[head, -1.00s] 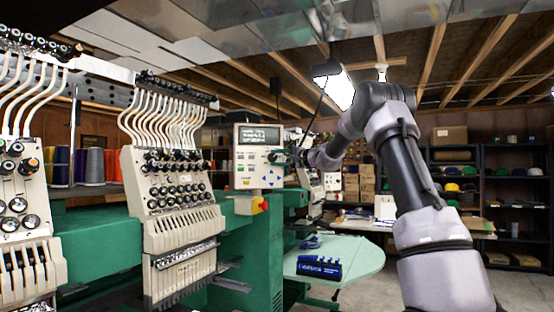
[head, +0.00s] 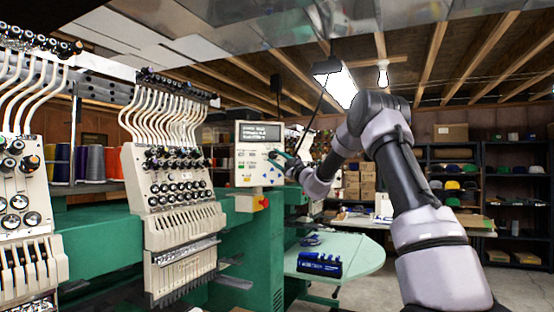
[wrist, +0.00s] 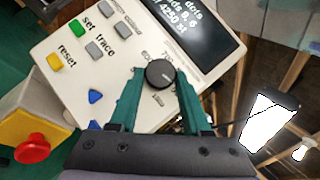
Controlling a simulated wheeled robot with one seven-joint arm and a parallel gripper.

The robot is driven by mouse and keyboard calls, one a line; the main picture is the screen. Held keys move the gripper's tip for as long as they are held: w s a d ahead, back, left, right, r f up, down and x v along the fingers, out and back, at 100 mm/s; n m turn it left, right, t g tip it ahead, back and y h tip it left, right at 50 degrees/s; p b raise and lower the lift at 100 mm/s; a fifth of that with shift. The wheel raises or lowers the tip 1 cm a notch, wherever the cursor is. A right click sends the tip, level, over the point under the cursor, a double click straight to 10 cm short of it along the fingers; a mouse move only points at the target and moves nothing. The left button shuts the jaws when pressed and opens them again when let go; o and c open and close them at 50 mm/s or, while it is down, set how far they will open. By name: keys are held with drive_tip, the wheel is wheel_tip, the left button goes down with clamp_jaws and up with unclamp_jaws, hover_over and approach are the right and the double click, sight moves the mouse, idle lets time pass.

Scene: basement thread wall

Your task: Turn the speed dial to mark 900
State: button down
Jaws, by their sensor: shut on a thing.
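The speed dial (wrist: 160,74) is a round black knob on the cream control panel (wrist: 120,80). In the wrist view it sits between the two green fingers of my gripper (wrist: 158,84), which are shut on it from both sides. The small print around the dial is too blurred to read, so I cannot tell which mark it points to. In the head view my gripper (head: 277,157) is at the right edge of the panel (head: 246,178) and hides the dial.
The panel carries a dark display (wrist: 190,30), a green set button (wrist: 76,27), a yellow reset button (wrist: 55,62), other buttons and a blue arrow key (wrist: 96,97). A red emergency button (wrist: 32,149) is at lower left. An embroidery head (head: 172,190) stands left of the panel.

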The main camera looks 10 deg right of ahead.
drive_tip(key=shift+f+m, duration=0.1)
drive_tip(key=shift+m, duration=0.2)
drive_tip(key=shift+c, duration=1.8)
unclamp_jaws()
drive_tip(key=v, duration=1)
drive_tip(key=shift+s+f, duration=0.3)
drive_tip(key=shift+s, duration=0.05)
